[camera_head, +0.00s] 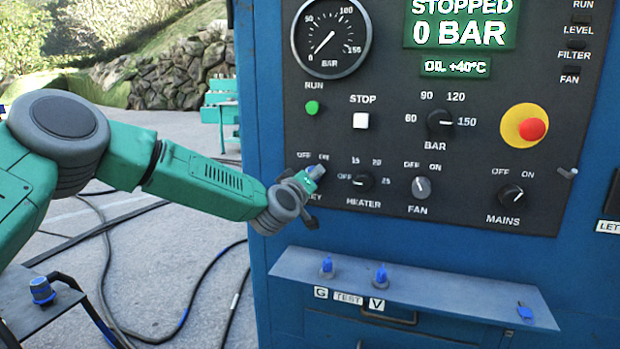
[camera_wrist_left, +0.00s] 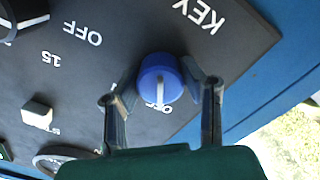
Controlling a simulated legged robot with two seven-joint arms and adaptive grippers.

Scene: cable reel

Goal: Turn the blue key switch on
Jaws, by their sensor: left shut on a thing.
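The blue key switch (camera_wrist_left: 160,78) is a round knob with a white pointer line, on the dark panel beside the KEY label (camera_wrist_left: 200,14). In the left wrist view the line points down toward lettering that is partly covered. My left gripper (camera_wrist_left: 161,108) has one finger on each side of the knob and is shut on it. In the head view my left gripper (camera_head: 307,188) is at the panel's lower left and hides most of the switch. The OFF and ON labels above it are partly legible. My right gripper is not in view.
The heater knob (camera_head: 363,183) is close to the right of the gripper, then the fan knob (camera_head: 421,188) and mains knob (camera_head: 511,195). A red emergency button (camera_head: 533,129) is at the right. A shelf (camera_head: 440,296) with blue keys juts out below. The display (camera_head: 461,24) reads STOPPED, 0 BAR.

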